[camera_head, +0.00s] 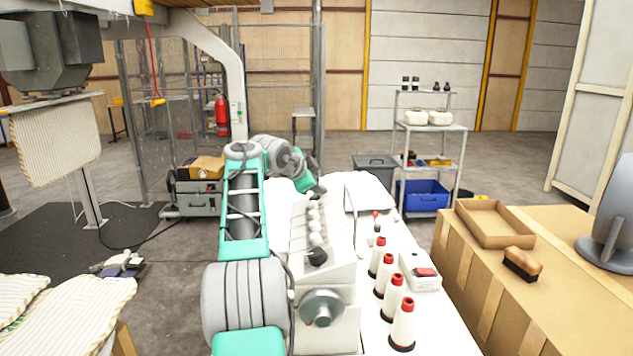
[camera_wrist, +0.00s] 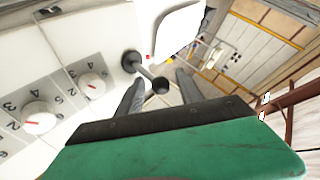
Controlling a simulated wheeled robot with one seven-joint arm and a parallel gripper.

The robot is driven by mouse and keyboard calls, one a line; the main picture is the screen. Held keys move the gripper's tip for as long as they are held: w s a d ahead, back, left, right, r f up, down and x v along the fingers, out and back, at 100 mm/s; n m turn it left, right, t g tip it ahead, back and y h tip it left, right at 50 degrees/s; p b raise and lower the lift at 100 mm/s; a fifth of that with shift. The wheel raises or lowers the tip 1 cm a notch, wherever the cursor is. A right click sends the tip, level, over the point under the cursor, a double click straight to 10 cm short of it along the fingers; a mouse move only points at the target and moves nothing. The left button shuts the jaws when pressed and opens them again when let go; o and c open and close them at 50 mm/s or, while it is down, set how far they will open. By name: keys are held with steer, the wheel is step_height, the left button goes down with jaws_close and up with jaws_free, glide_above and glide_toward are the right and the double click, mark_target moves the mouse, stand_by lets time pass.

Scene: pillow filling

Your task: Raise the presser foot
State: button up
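The white sewing machine (camera_head: 325,245) stands on a white table, with a row of dials along its top and a round handwheel at the near end. In the wrist view a short metal lever with a black ball knob (camera_wrist: 160,86) sticks out from a dark round pivot on the machine's white face (camera_wrist: 85,35). I take this as the presser foot lever. My gripper (camera_wrist: 161,76) is open, with one grey finger on each side of the knob. I cannot tell whether either finger touches it. The presser foot itself is not visible. In the head view my arm's wrist is beyond the machine's far end.
Red-and-white thread cones (camera_head: 391,297) stand in a row right of the machine, beside a white box with a red switch (camera_head: 424,272). A cardboard-topped table (camera_head: 575,290) holds a tray and a brush. Numbered dials (camera_wrist: 40,118) lie left of the lever.

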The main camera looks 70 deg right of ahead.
steer(key=shift+s, duration=0.15)
steer(key=v, duration=0.7)
steer(key=shift+a+r+b, duration=0.2)
steer(key=shift+a+b, duration=0.1)
steer(key=shift+b, duration=0.15)
